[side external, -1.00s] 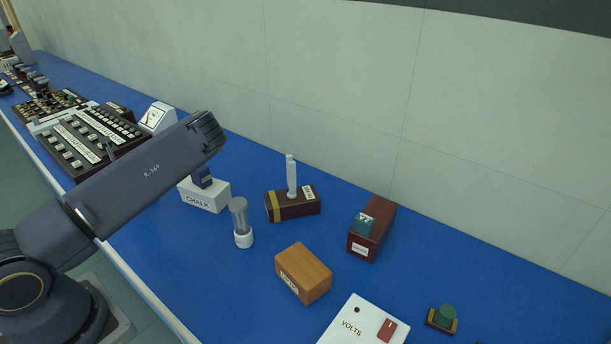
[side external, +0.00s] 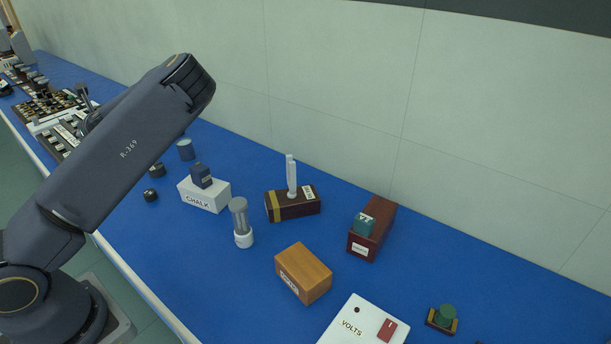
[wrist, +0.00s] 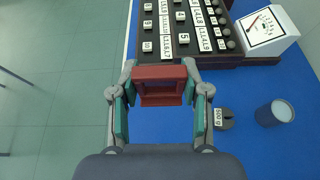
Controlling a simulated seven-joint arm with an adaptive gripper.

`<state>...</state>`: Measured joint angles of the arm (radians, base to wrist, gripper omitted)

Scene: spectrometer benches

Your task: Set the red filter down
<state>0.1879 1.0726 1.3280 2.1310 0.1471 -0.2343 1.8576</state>
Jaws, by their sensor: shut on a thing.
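My gripper (wrist: 160,88) is shut on the red filter (wrist: 162,72), a red rectangular frame held between its two fingertips in the wrist view. Beyond the filter is the dark control panel (wrist: 180,51), with blue bench top to the right and green floor to the left. How high the filter is above the bench is hard to tell. In the side external view my forearm hides most of my gripper, and the filter cannot be seen there.
A 500 g weight (wrist: 225,119) and a blue cup (wrist: 277,112) stand to the right, with a white meter (wrist: 266,28) behind. The chalk box (side external: 204,196), glass-topped tube (side external: 241,228) and wooden box (side external: 303,273) stand farther along. Blue bench shows between them.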

